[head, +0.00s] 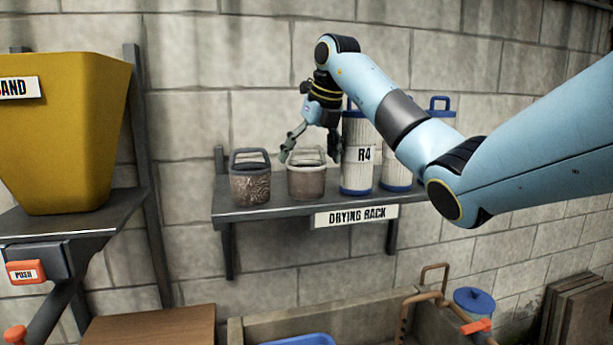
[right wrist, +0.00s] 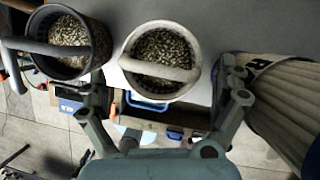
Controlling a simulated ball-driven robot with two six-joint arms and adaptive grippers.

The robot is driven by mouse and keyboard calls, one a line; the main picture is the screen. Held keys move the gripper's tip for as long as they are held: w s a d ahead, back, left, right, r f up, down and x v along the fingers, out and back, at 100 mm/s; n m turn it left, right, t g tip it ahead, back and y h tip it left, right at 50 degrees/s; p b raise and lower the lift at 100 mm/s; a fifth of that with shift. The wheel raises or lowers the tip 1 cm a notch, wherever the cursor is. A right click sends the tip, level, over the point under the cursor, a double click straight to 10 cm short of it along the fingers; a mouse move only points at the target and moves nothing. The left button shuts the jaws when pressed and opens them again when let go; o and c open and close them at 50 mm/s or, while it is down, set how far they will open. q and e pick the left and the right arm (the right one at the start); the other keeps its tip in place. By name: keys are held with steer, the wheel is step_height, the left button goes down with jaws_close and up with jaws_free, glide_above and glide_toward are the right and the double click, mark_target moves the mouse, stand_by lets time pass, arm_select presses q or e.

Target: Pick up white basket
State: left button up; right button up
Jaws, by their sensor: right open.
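The white basket (head: 307,183) stands upright on the drying rack shelf, with a pale rim and handle and a brownish lower body. In the right wrist view the white basket (right wrist: 137,84) shows from above, with a light handle across it and speckled grains inside. My right gripper (head: 312,155) is open above the basket. In the right wrist view its two fingers (right wrist: 165,85) are spread on either side of the basket's near part, and the handle lies between them. I cannot tell whether they touch it. My left gripper is not in view.
A dark basket (head: 250,184) stands close left of the white one. Filter cartridges (head: 356,165) stand close right on the rack shelf (head: 270,211). A yellow sand hopper (head: 62,140) is at left. A trough (head: 250,332) lies below.

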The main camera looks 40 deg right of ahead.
steer(key=shift+x, duration=1.45)
steer(key=c, duration=1)
steer(key=shift+r, duration=0.1)
step_height(320, 180, up, 11)
steer(key=shift+f+b, duration=0.2)
steer(key=shift+b, duration=0.65)
step_height(320, 180, up, 7)
steer(key=p, duration=0.6)
